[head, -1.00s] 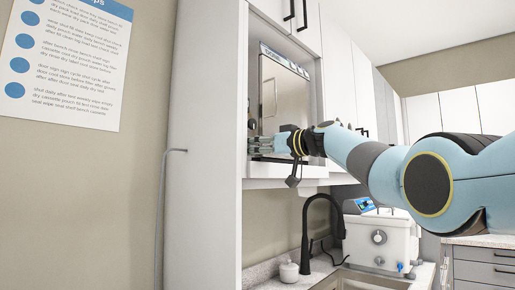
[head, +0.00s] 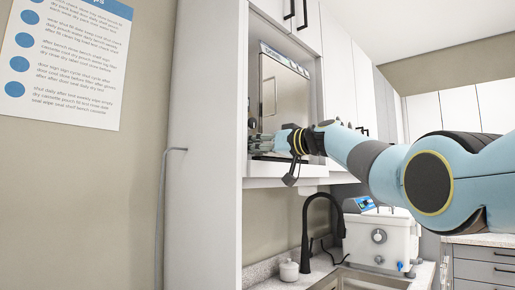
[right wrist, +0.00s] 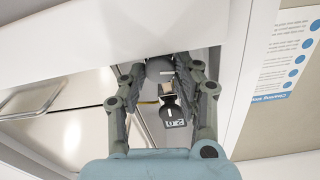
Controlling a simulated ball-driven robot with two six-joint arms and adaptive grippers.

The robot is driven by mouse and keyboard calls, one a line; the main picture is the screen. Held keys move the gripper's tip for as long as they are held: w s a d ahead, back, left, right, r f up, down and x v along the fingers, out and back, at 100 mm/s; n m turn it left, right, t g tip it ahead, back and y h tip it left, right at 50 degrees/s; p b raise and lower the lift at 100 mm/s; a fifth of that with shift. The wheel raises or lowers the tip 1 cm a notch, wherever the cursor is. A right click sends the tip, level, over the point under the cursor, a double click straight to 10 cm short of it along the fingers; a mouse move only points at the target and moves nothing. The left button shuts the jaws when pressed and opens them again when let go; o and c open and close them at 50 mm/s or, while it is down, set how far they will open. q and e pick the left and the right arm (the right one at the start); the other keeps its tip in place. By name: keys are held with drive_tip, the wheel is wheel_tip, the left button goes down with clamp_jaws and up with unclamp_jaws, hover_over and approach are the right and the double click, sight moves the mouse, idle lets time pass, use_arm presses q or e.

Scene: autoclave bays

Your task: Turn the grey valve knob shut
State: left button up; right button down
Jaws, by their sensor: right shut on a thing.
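The grey valve knob (right wrist: 158,70) is a rounded grey piece at the top of the right wrist view, partly hidden between my fingers. My right gripper (right wrist: 160,72) is shut on it, with one finger on each side. In the head view my right gripper (head: 256,144) reaches in from the right to the left side of the cabinet bay, and the knob cannot be made out there. My left gripper is not in view.
A dark piece with a white-marked label (right wrist: 173,112) sits between my fingers, near the knob. The steel-fronted autoclave (head: 285,95) stands in the white bay. Below are a black faucet (head: 307,225), a sink and a white countertop unit (head: 380,240).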

drive_tip(key=m, duration=0.4)
drive_tip(key=shift+m+p, duration=0.35)
drive_tip(key=shift+m, duration=0.35)
drive_tip(key=c, duration=1)
unclamp_jaws()
drive_tip(key=shift+d, duration=0.1)
drive_tip(key=v, duration=1.1)
drive_tip(key=shift+s+d, duration=0.25)
drive_tip(key=shift+d, duration=0.05)
